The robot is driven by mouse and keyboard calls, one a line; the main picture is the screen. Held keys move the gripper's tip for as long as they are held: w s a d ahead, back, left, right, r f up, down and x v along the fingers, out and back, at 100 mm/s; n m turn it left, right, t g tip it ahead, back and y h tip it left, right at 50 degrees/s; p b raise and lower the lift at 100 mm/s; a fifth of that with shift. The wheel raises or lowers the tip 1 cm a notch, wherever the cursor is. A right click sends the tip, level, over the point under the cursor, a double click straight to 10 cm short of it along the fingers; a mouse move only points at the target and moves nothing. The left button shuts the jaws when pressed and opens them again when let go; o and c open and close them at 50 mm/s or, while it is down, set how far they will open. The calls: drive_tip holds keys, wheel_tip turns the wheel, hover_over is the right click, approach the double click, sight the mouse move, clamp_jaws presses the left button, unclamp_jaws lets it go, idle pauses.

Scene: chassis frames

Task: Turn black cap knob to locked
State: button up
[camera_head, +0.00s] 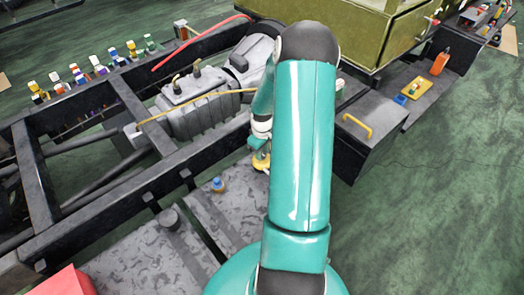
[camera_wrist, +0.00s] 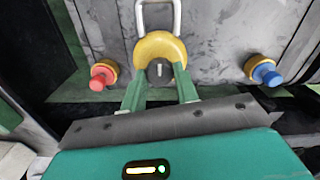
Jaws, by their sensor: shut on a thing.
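The black cap knob (camera_wrist: 159,70) has a dark cap with a small pale mark, set on a round yellow body, in the wrist view. A grey metal loop (camera_wrist: 158,14) stands above it. My gripper (camera_wrist: 159,79) has its green fingers on either side of the knob and is shut on it. The exact contact at the fingertips is hard to see. In the head view, my arm covers most of the knob; a bit of yellow (camera_head: 261,159) shows by the gripper.
In the wrist view, a red knob (camera_wrist: 101,75) is on the left and a blue knob (camera_wrist: 265,72) on the right, both with yellow bases. The head view shows a dark chassis frame (camera_head: 125,100), a grey box with a yellow handle (camera_head: 356,126) and green floor.

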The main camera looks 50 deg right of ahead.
drive_tip(key=m, duration=0.4)
drive_tip(key=shift+m, duration=0.4)
drive_tip(key=m, duration=0.4)
drive_tip(key=shift+w+m, duration=0.1)
drive_tip(key=shift+m, duration=0.2)
drive_tip(key=m, duration=0.4)
drive_tip(key=shift+m, duration=2.1)
drive_tip(key=o, duration=1)
